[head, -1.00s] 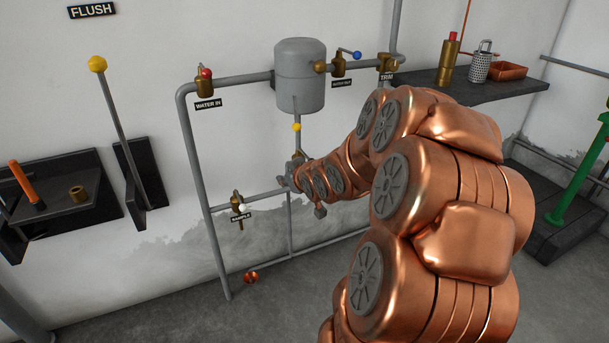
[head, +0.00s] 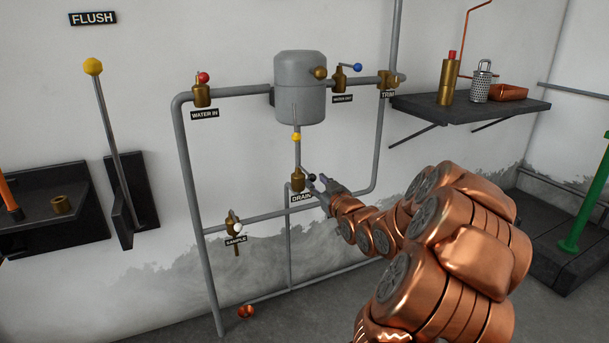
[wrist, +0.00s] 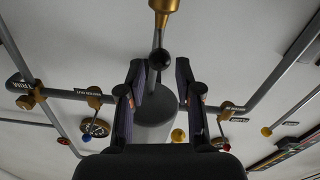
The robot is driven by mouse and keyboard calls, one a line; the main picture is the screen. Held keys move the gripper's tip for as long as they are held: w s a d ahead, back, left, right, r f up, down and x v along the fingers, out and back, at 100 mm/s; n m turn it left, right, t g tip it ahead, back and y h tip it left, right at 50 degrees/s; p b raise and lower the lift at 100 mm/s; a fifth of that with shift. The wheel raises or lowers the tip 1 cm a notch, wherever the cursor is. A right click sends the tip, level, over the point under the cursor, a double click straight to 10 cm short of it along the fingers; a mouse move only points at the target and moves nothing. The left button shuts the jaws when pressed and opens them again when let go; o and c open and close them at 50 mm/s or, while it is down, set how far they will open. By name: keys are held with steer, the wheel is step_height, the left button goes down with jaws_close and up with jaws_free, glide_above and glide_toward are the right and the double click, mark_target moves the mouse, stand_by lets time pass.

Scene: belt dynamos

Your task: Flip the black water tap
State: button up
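The black water tap is a brass valve (head: 298,180) above the DRAIN label, on the pipe below the grey tank. Its lever ends in a black ball knob (head: 312,178) on the right side. In the wrist view the black knob (wrist: 160,59) is at upper centre, with its lever running up to the brass body (wrist: 163,6). My gripper (head: 324,184) is just right of the knob. In the wrist view my gripper (wrist: 160,72) is open and empty, its two fingers either side of the knob's line. I cannot tell whether they touch it.
The tank (head: 300,85) hangs above. Nearby are the red-knobbed WATER IN tap (head: 202,92), the blue-knobbed WATER OUT tap (head: 340,78), the TRIM valve (head: 388,80) and the white-knobbed SAMPLE tap (head: 233,226). Pipes frame the area. A shelf (head: 470,112) stands right.

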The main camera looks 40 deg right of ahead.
mark_target(304, 170)
steer(key=shift+b+x, duration=0.85)
steer(key=shift+x, duration=3.5)
steer(key=shift+f, duration=0.1)
steer(key=shift+c, duration=0.3)
jaws_close()
steer(key=shift+a, duration=0.1)
